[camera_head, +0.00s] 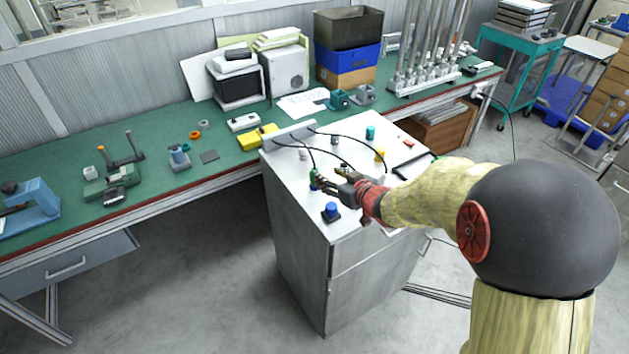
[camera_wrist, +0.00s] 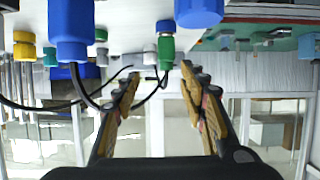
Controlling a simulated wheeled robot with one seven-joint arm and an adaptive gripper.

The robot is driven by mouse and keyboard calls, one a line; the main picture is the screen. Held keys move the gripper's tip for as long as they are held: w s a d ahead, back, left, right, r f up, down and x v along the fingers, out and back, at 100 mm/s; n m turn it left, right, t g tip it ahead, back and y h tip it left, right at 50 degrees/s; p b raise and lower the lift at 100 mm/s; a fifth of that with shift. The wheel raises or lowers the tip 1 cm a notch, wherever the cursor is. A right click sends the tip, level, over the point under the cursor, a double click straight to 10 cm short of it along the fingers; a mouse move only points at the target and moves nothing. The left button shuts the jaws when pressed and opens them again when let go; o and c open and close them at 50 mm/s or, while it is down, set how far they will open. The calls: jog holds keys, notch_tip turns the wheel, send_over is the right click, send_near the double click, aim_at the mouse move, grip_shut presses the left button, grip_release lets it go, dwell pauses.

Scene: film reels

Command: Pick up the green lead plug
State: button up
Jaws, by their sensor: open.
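The green lead plug (camera_head: 313,177) stands on the light top of a metal cabinet (camera_head: 294,205), with a black cable running from it. In the wrist view, which looks upside down, the green plug (camera_wrist: 166,48) hangs from the top with its cable below. My gripper (camera_head: 332,182) is open and low over the cabinet top, just right of the plug. In the wrist view my gripper's fingertips (camera_wrist: 160,73) are spread, with the plug's cable end between or just beyond them. I cannot tell whether they touch it.
A blue knob (camera_head: 331,210) on a dark base stands near the cabinet's front. A large blue plug (camera_wrist: 70,30) is close by in the wrist view. A yellow piece (camera_head: 380,154), a teal piece (camera_head: 370,132) and black cables share the top. A green workbench (camera_head: 225,172) runs behind.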

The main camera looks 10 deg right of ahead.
jog(key=shift+w+a+f+y, duration=0.1)
jog(key=shift+a+f+y, duration=0.2)
jog(key=shift+a+f, duration=0.2)
jog(key=shift+w+a+f, duration=0.1)
jog(key=shift+w+f, duration=0.1)
jog(key=shift+w, duration=0.05)
jog(key=b+x, duration=0.1)
jog(key=x, duration=0.2)
jog(key=b+x, duration=0.2)
jog(key=x, duration=0.1)
jog(key=shift+s+f, duration=0.1)
jog(key=shift+f, duration=0.25)
jog(key=shift+w+a+f+b, duration=0.1)
jog(key=shift+w+b, duration=0.2)
jog(key=shift+w, duration=0.15)
jog(key=shift+c, duration=0.7)
grip_shut()
